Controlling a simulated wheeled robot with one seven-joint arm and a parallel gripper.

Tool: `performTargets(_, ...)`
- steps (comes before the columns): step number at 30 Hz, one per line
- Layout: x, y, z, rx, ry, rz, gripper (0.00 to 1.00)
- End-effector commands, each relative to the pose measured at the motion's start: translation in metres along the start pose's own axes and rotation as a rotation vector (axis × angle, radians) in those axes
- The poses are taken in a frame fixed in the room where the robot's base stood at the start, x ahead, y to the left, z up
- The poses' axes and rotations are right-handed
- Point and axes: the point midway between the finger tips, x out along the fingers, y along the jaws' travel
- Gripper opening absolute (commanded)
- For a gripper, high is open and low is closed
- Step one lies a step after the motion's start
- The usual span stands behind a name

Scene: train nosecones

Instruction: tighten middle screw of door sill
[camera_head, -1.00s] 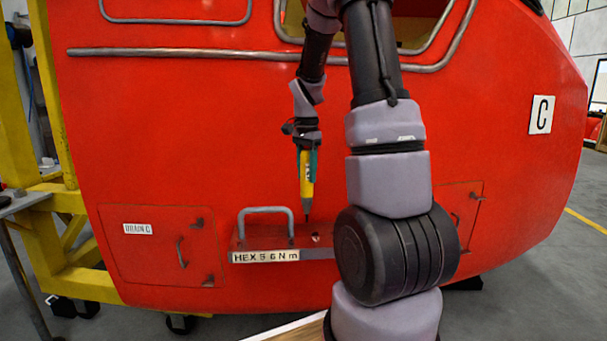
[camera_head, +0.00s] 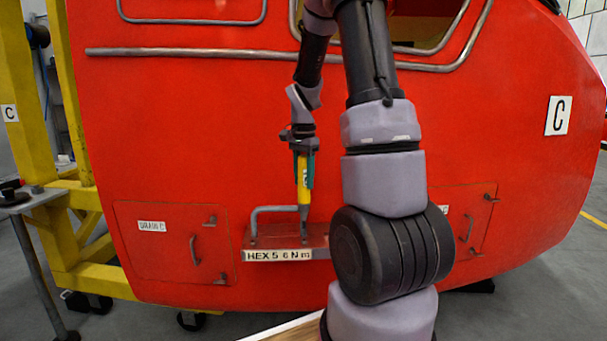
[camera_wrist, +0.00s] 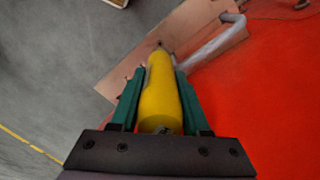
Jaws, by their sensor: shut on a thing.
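My gripper (camera_head: 304,165) is shut on a yellow screwdriver-like tool (camera_head: 304,185), held upright with its tip down. In the wrist view the gripper's green fingers (camera_wrist: 160,85) clasp the tool (camera_wrist: 160,100) from both sides. The door sill (camera_head: 318,237) is a red step-like plate low on the red nosecone; it shows in the wrist view as a reddish-brown plate (camera_wrist: 110,84). The tip is over the sill top, close beside the handle's right end. A small dark screw-like spot (camera_wrist: 160,44) shows near the tip. I cannot tell whether the tip touches it.
A grey bar handle (camera_head: 262,210) rises from the sill beside the tool. A label (camera_head: 278,255) is on the sill's front. Hatches with small handles flank it, the left one (camera_head: 165,265) fully visible. A yellow frame (camera_head: 75,215) stands at the left.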

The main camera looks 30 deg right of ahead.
Motion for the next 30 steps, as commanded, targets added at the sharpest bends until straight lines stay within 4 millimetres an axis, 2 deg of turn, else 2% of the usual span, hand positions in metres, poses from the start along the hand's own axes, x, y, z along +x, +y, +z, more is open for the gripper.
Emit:
performTargets(15, 0.035, 0.0, 0.0, -0.001, 0.001, 0.0, 0.0)
performTargets(30, 0.039, 0.0, 0.0, -0.001, 0.001, -0.001, 0.0)
